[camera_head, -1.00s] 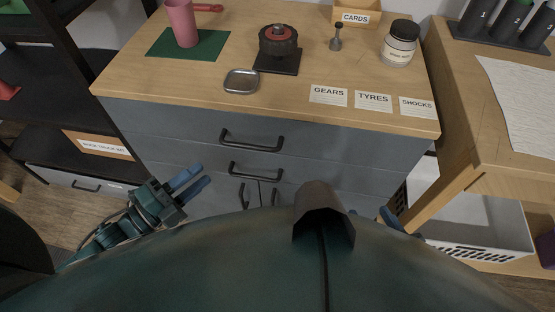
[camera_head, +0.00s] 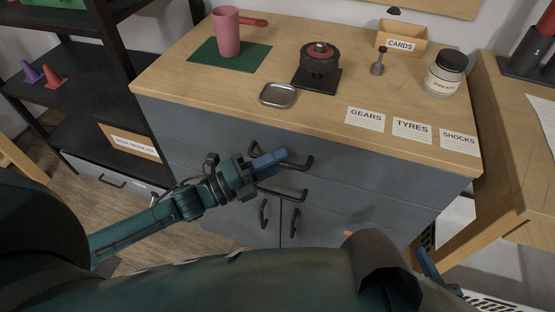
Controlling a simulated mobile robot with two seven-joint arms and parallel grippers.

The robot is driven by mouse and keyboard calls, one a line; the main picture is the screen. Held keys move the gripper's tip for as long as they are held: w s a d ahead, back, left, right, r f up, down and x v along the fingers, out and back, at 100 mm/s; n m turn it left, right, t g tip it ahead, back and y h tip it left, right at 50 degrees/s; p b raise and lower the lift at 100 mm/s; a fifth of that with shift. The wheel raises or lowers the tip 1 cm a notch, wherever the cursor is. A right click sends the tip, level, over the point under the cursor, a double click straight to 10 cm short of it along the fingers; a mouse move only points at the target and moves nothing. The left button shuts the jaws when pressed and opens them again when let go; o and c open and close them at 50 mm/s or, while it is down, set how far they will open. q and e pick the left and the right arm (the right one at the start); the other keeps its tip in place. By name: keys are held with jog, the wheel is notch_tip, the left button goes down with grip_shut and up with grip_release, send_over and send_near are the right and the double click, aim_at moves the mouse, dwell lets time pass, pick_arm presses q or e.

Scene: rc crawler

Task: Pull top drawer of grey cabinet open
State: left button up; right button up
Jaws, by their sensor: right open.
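The grey cabinet (camera_head: 370,178) has a wooden top and a top drawer with a black bar handle (camera_head: 298,164). The top drawer looks shut, its front flush with the cabinet. My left gripper (camera_head: 269,163) has its blue fingers at the left part of that handle, overlapping it in the picture. I cannot tell whether they touch it or how far apart they are. A second drawer handle (camera_head: 285,193) lies just below. My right gripper (camera_head: 430,267) is open at the lower right, mostly hidden behind my own body.
On the cabinet top are a pink cup (camera_head: 226,32) on a green mat, a metal tray (camera_head: 279,95), a wheel (camera_head: 320,60), a jar (camera_head: 445,74) and label cards. A black shelf (camera_head: 80,92) stands at the left, a wooden table (camera_head: 515,130) at the right.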

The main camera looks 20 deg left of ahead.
pick_arm(q)
jog(key=shift+w+d, duration=0.25)
jog(key=shift+d, duration=0.05)
jog(key=shift+c, duration=0.2)
grip_shut()
